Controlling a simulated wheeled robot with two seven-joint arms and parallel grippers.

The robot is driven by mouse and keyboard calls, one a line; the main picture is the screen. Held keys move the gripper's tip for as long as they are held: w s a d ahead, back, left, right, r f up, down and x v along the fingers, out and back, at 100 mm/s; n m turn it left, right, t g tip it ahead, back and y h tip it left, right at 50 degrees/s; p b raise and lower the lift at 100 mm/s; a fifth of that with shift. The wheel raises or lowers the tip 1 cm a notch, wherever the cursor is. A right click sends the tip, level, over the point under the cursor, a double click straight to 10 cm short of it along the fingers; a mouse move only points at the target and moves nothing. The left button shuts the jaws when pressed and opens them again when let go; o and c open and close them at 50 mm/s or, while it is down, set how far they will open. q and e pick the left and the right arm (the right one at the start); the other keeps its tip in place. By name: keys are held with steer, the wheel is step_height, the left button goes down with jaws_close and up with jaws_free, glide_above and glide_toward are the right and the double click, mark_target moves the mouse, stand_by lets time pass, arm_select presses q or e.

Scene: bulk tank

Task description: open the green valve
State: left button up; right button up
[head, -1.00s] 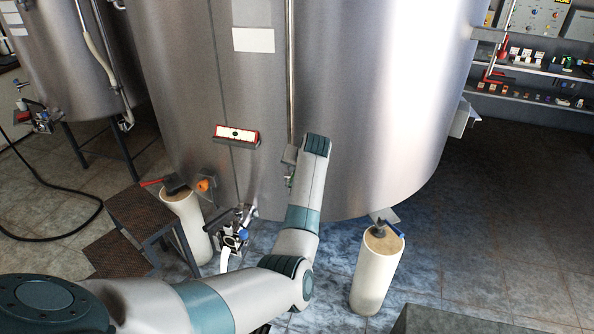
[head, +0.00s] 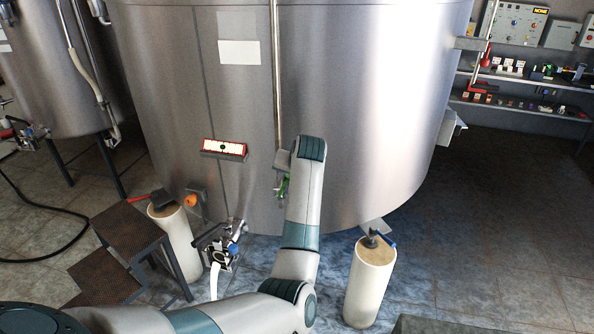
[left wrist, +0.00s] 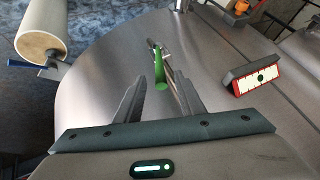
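The green valve handle (left wrist: 160,72) is a slim upright lever at the metal pipe on the steel tank's wall. In the left wrist view it stands between the two fingers of my left gripper (left wrist: 155,80), which are spread with a gap on each side. In the head view, a small part of the green handle (head: 284,186) shows just left of my forearm. My left gripper (head: 282,168) is at the tank wall there, partly hidden by my arm. I cannot tell whether a finger touches the handle. My right gripper is not in view.
A red-framed label box (head: 223,148) is on the tank left of the valve. Pale cylindrical legs (head: 370,285) stand under the tank. Metal steps (head: 128,235) and a valve fitting (head: 222,243) are at lower left. The floor at right is clear.

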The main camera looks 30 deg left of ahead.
arm_select(q)
steer(key=b+v, duration=0.2)
steer(key=v, duration=0.9)
steer(key=shift+r, duration=0.15)
steer(key=shift+d, duration=0.1)
